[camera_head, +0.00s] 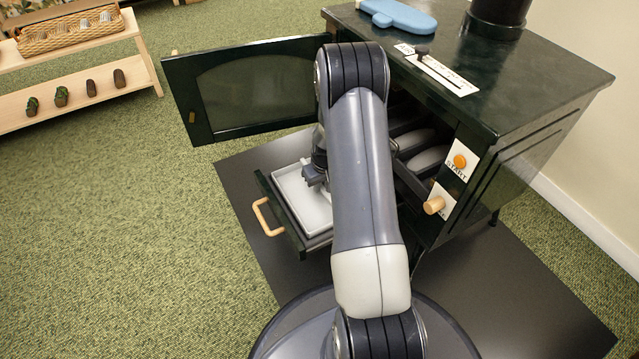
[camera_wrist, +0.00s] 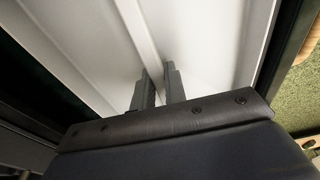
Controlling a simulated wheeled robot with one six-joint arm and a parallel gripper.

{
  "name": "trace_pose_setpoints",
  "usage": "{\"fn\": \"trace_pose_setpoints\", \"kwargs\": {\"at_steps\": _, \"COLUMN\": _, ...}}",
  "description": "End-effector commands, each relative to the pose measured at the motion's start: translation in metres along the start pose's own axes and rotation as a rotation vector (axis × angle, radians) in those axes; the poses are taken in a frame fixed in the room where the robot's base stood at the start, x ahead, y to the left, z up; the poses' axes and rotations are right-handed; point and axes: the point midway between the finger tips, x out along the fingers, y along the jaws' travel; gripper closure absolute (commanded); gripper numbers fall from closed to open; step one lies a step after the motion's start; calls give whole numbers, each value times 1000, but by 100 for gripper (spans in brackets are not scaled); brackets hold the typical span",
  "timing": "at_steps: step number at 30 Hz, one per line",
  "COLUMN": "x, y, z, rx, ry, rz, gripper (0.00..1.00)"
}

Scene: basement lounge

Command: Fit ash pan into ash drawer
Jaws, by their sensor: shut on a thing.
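The ash pan (camera_head: 294,196) is a shallow light-grey tray. In the head view it lies inside the outline of the pulled-out dark ash drawer (camera_head: 268,194), which has a pale wooden handle (camera_head: 262,216). I cannot tell whether the pan rests on the drawer floor. My gripper (camera_head: 314,178) is over the pan, partly hidden by my arm. In the wrist view my gripper (camera_wrist: 157,75) is shut on a raised strip in the middle of the white-looking pan (camera_wrist: 205,35). A dark drawer edge (camera_wrist: 286,50) runs beside it. My arm hides the pan's right part.
The dark green stove (camera_head: 545,85) stands at right with its door (camera_head: 255,90) swung open behind the drawer. A START button (camera_head: 460,161) and wooden knob (camera_head: 434,205) are on its front. A blue object (camera_head: 398,16) lies on top. Green carpet at left is clear.

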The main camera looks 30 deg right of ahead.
Motion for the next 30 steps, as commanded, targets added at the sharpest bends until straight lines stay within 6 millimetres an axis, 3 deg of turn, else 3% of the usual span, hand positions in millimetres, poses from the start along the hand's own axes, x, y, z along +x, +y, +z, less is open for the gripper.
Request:
{"fn": "trace_pose_setpoints", "kwargs": {"at_steps": 23, "x": 20, "y": 0, "z": 3, "rx": 0, "ry": 1, "rz": 0, "gripper": 100}}
{"fn": "trace_pose_setpoints", "kwargs": {"at_steps": 24, "x": 20, "y": 0, "z": 3, "rx": 0, "ry": 1, "rz": 0, "gripper": 87}}
{"fn": "trace_pose_setpoints", "kwargs": {"at_steps": 30, "x": 19, "y": 0, "z": 3, "rx": 0, "ry": 1, "rz": 0, "gripper": 70}}
